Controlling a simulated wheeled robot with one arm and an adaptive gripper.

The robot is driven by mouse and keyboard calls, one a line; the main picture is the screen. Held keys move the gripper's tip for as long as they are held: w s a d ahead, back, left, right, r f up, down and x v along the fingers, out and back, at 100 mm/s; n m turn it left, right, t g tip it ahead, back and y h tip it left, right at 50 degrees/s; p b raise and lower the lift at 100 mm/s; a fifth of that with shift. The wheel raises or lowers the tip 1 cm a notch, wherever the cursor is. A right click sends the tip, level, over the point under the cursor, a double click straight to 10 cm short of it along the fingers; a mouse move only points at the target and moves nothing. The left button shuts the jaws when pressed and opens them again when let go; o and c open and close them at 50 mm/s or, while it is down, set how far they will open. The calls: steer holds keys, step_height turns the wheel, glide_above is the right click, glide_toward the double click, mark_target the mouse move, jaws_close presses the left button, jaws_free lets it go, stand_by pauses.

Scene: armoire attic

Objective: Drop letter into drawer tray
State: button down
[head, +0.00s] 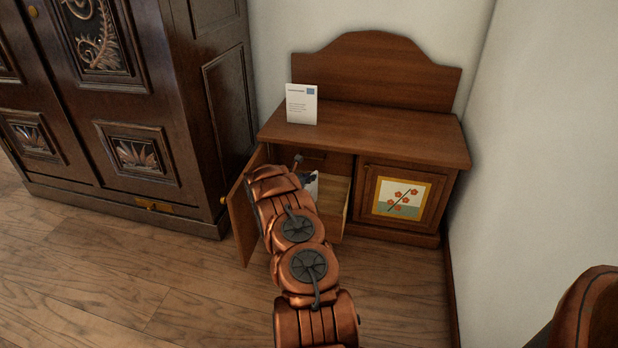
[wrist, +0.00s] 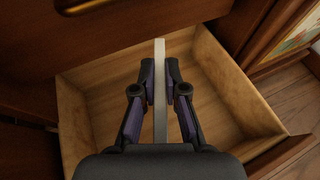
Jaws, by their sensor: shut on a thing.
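My gripper (wrist: 160,77) is shut on a thin, pale letter (wrist: 160,108), which shows edge-on as an upright strip between the fingers in the wrist view. Its faces are hidden there. Behind and below it is the open wooden drawer tray (wrist: 76,128); its visible floor is bare. How high the letter is above the floor I cannot tell. In the head view, the pulled-out drawer tray (head: 345,205) shows beside my arm, with a small white part of the letter (head: 311,186) near my mostly hidden gripper (head: 309,179).
A second white letter-like card (head: 301,104) with text and a blue stamp stands on the cabinet top (head: 385,140). The open cabinet door (head: 242,222) is close to my arm's left. A closed, flower-painted door (head: 402,197) is right of the drawer. A dark armoire (head: 150,110) stands left.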

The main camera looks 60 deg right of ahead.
steer(key=shift+f, duration=0.2)
steer(key=c, duration=1.2)
jaws_free()
steer(key=shift+r, duration=0.55)
steer(key=p+v, duration=0.2)
steer(key=v, duration=0.4)
steer(key=shift+r+p, duration=0.2)
steer(key=shift+p, duration=0.1)
steer(key=shift+a+r, duration=0.15)
steer(key=shift+a, duration=0.55)
